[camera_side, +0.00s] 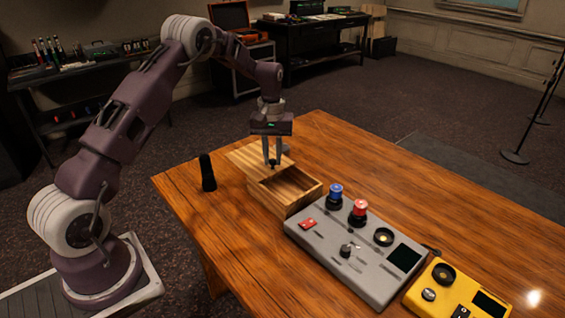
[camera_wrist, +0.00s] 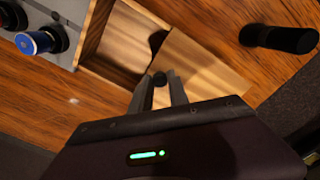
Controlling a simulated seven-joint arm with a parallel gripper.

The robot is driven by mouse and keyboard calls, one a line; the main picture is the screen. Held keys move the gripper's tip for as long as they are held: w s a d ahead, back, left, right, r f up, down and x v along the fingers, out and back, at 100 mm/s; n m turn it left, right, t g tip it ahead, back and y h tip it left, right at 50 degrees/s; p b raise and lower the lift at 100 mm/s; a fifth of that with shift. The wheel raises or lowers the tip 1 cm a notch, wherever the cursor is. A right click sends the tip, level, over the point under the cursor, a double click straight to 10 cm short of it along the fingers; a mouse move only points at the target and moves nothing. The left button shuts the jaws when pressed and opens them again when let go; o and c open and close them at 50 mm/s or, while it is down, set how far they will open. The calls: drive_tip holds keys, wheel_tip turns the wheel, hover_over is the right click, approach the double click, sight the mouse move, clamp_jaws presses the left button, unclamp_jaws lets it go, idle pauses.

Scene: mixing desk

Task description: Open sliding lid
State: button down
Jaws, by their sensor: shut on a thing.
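A wooden box (camera_side: 306,190) stands on the table with its sliding lid (camera_side: 247,158) pushed partway to the left, so a good part of the inside is open to view. The box also shows in the wrist view (camera_wrist: 92,37), with the lid (camera_wrist: 205,68) to the right of the opening. A small dark knob (camera_wrist: 159,79) sits on the lid near its edge. My gripper (camera_side: 272,165) points down over the lid and is shut on the knob, and its two fingers also show in the wrist view (camera_wrist: 159,88).
A black cylinder (camera_side: 207,172) stands upright left of the lid, close to the table edge. A grey control panel (camera_side: 330,255) with blue (camera_side: 336,191) and red (camera_side: 359,207) buttons lies right of the box. A yellow device (camera_side: 425,305) is beyond it. The table behind the box is clear.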

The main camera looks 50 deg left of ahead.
drive_tip(key=shift+a, duration=0.1)
drive_tip(key=c, duration=1.3)
unclamp_jaws()
drive_tip(key=shift+o, duration=0.2)
wheel_tip(320, 180, up, 7)
drive_tip(key=shift+r, duration=0.1)
drive_tip(key=s+d+r+m+t, duration=0.1)
drive_tip(key=s+d+r+m, duration=0.1)
drive_tip(key=s+d+r, duration=0.45)
drive_tip(key=s+d+r+m+t, duration=0.15)
drive_tip(key=s+d+r, duration=0.25)
drive_tip(key=r, duration=0.5)
drive_tip(key=s+d+m+t, duration=0.1)
drive_tip(key=s+d, duration=0.3)
drive_tip(key=s, duration=0.7)
drive_tip(key=s+d+f+m+t, duration=0.1)
drive_tip(key=s+d+m, duration=0.3)
drive_tip(key=s, duration=0.8)
drive_tip(key=shift+d+t, duration=0.3)
drive_tip(key=shift+t, duration=0.25)
